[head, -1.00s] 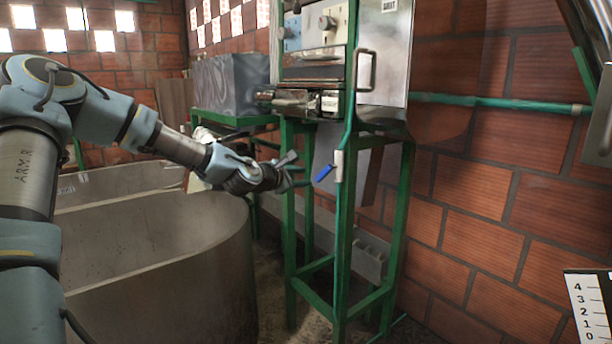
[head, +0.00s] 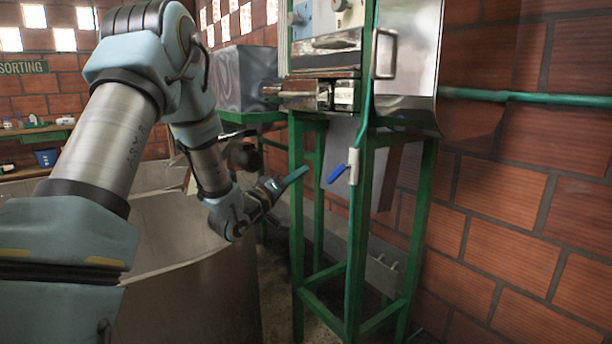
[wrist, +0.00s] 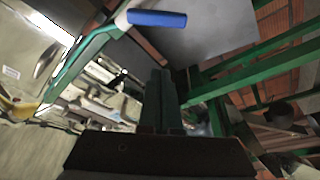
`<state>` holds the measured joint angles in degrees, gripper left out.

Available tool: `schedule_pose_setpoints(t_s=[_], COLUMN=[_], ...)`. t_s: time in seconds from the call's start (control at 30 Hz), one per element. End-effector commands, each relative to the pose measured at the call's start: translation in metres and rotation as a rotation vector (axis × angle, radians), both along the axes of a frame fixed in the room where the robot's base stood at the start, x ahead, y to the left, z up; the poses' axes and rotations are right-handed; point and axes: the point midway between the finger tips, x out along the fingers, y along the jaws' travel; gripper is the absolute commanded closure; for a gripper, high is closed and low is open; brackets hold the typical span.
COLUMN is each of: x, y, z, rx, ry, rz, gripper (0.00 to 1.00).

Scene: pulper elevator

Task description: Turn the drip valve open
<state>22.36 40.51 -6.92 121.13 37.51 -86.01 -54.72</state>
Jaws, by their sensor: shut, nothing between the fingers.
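The drip valve's blue lever handle (head: 337,173) sticks out to the lower left from a pale valve body (head: 353,166) on a thin green pipe running down the machine's front. In the wrist view the blue handle (wrist: 157,18) lies near the top, level across the picture, beyond my fingers. My gripper (head: 301,172) is shut and empty, left of the handle and apart from it in the head picture. In the wrist view my gripper (wrist: 160,75) points up the middle with its dark fingers together.
The green frame (head: 298,230) stands around the valve, with a post close to my gripper. The metal machine (head: 325,60) sits above it. A large concrete tank (head: 200,300) is at the left, and a brick wall (head: 510,210) at the right.

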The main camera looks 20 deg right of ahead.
Motion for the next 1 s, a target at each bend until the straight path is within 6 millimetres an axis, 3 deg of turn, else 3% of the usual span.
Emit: schedule_pose_setpoints(t_s=[0.4,0.63,1.0], x=[0.034,0.011,0.006], y=[-0.075,-0.077,-0.077], z=[0.022,-0.004,-0.01], rx=[0.0,0.001,0.0], ry=[0.002,0.006,0.004], rz=[-0.001,-0.001,0.001], gripper=[1.0,1.0,1.0])
